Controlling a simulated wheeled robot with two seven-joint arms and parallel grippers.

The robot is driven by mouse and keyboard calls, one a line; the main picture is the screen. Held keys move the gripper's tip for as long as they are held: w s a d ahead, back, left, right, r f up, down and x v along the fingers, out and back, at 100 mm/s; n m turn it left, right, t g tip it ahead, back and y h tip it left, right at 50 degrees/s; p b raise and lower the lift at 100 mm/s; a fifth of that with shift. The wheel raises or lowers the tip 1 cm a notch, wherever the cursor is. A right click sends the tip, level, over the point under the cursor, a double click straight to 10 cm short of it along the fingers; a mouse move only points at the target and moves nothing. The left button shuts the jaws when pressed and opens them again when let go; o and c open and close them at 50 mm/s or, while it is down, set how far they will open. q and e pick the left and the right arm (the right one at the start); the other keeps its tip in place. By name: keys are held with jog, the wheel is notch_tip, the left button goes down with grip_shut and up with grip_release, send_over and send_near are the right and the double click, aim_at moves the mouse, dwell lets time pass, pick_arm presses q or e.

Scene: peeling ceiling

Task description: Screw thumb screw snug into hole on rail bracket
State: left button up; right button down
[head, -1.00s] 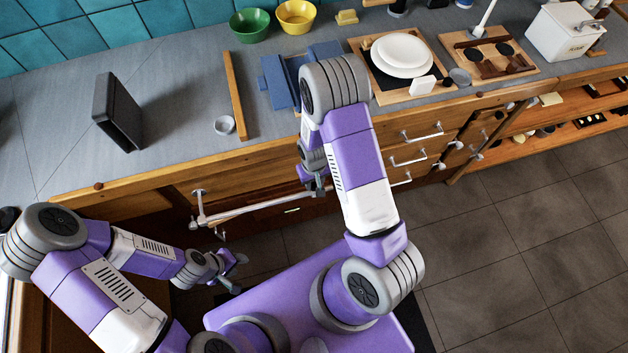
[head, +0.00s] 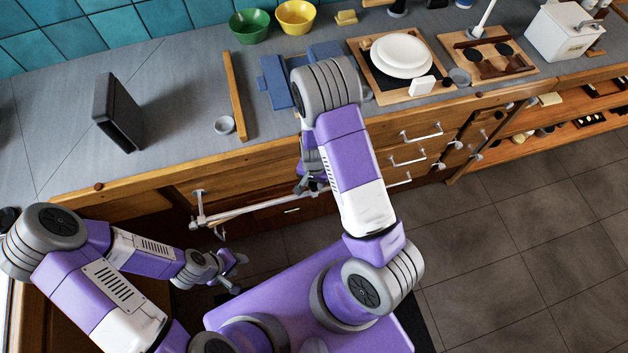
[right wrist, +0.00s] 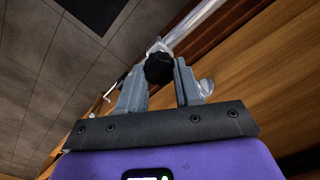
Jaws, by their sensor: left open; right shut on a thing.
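The thumb screw, with a black knob (right wrist: 158,69), sits between the fingertips of my right gripper (right wrist: 162,78) in the right wrist view. The gripper is shut on it. The knob is right in front of a pale metal bracket (right wrist: 157,46) at the rail; the screw's shank and the hole are hidden, so I cannot tell how deep it sits. The metal rail (head: 252,208) runs along the drawer fronts in the head view, and its right end is behind my right arm. My left gripper (head: 239,271) is open and empty, below and apart from the rail.
Drawer handles (head: 421,133) stick out to the right. The floor at right is clear.

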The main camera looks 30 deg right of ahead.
jog(key=shift+m, duration=0.8)
jog(key=m, duration=0.3)
jog(key=shift+p, duration=0.35)
jog(key=shift+f+m, duration=0.1)
jog(key=shift+m, duration=0.8)
jog(key=m+p, duration=0.1)
jog(key=m, duration=0.1)
jog(key=shift+s+m, duration=0.1)
jog(key=shift+m, duration=1.3)
